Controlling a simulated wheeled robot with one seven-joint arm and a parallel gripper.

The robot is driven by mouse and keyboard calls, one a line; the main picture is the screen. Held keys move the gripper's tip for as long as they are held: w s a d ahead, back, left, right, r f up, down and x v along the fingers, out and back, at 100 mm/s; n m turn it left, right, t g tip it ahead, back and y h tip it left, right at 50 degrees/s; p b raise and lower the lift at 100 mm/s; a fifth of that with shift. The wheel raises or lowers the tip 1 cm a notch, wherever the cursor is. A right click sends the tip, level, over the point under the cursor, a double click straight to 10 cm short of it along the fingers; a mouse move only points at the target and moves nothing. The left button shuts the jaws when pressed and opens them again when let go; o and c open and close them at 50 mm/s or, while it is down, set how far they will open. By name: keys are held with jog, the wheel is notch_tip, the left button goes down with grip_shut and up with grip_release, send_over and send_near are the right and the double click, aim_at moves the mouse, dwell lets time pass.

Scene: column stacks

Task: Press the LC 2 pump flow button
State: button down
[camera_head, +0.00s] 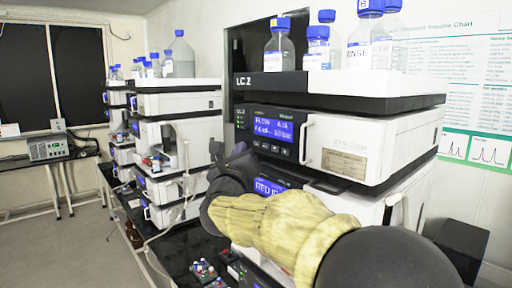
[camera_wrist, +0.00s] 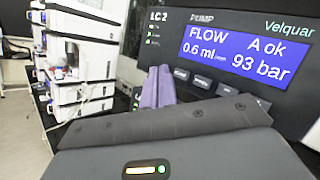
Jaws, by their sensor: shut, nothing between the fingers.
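The LC 2 pump module (camera_head: 345,147) sits under the black and white top tray marked LC 2. Its blue display (camera_head: 273,126) also shows in the wrist view (camera_wrist: 240,52), reading FLOW 0.6 ml and 93 bar. A row of small dark buttons (camera_wrist: 203,83) runs below the display; their labels are too small to read. My gripper (camera_head: 240,150) is shut and empty, in front of the pump's left front. In the wrist view its fingertips (camera_wrist: 158,72) lie left of and below the display. I cannot tell whether they touch the panel. They may hide part of the button row.
Blue-capped bottles (camera_head: 279,45) stand on the top tray (camera_head: 340,84). A white handle (camera_head: 307,138) sticks out right of the pump display. Another instrument stack (camera_head: 178,103) stands to the left. Small vials (camera_head: 203,271) stand on the dark bench below.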

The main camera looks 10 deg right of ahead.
jog(key=s+a, duration=0.1)
jog(key=a, duration=0.1)
jog(key=shift+s+a+b, duration=0.3)
jog(key=shift+s+b, duration=0.1)
dwell(0.4)
jog(key=s+d+f+n+g+y, duration=0.2)
jog(key=f+n+g+y, duration=0.15)
jog(key=f+n, duration=0.75)
jog(key=s+d+f+n+g+y, duration=0.2)
jog(key=d+f+n+g+y, duration=0.15)
jog(key=f+n, duration=0.75)
jog(key=s+d+f+n+g+h, duration=0.1)
jog(key=s+d+f+n+g, duration=0.3)
jog(key=s+f, duration=0.6)
jog(key=s+d+f+n+g+h, duration=0.1)
jog(key=s+d+f+n+g, duration=0.3)
jog(key=s+f+n+g, duration=0.3)
jog(key=s+f, duration=0.2)
jog(key=s, duration=0.3)
jog(key=shift+d+f, duration=0.2)
jog(key=shift+f, duration=0.2)
